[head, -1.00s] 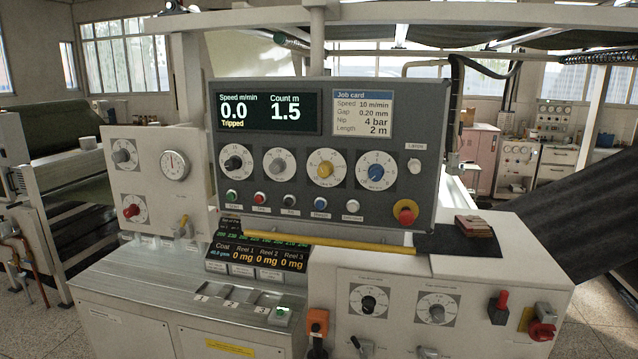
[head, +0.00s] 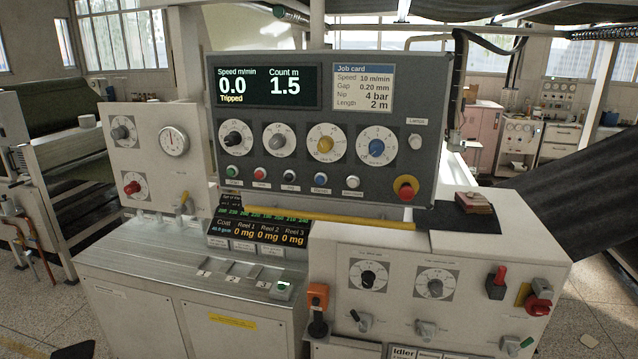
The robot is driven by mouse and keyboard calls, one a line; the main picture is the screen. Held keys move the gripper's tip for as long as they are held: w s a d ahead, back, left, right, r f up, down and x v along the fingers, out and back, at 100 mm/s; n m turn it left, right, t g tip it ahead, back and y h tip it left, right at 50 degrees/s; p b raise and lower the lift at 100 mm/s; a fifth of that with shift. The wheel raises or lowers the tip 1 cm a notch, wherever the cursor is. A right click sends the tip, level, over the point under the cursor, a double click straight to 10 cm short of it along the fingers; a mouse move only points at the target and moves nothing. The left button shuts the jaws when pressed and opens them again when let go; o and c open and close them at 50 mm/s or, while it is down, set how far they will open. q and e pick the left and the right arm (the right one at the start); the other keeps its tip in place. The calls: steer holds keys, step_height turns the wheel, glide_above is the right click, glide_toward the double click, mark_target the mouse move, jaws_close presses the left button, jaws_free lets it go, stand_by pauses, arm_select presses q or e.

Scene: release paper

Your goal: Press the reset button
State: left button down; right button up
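The grey control panel (head: 270,193) stands upright in the middle of the head view. A row of small buttons runs under its dials: green (head: 232,171), red (head: 260,173), dark (head: 289,175), blue (head: 320,179) and white (head: 352,182). The small label under the blue button seems to read Reset, but it is blurred. The panel's display (head: 266,87) shows speed 0.0, count 1.5 and the word Tripped. Neither of my grippers is in view, and nothing covers the button row.
A red mushroom knob (head: 406,188) on a yellow base sits at the panel's lower right. A yellow bar (head: 330,219) runs along below the panel. A lower cabinet (head: 450,250) with dials and levers juts out at the right. A metal counter (head: 170,255) lies at the left.

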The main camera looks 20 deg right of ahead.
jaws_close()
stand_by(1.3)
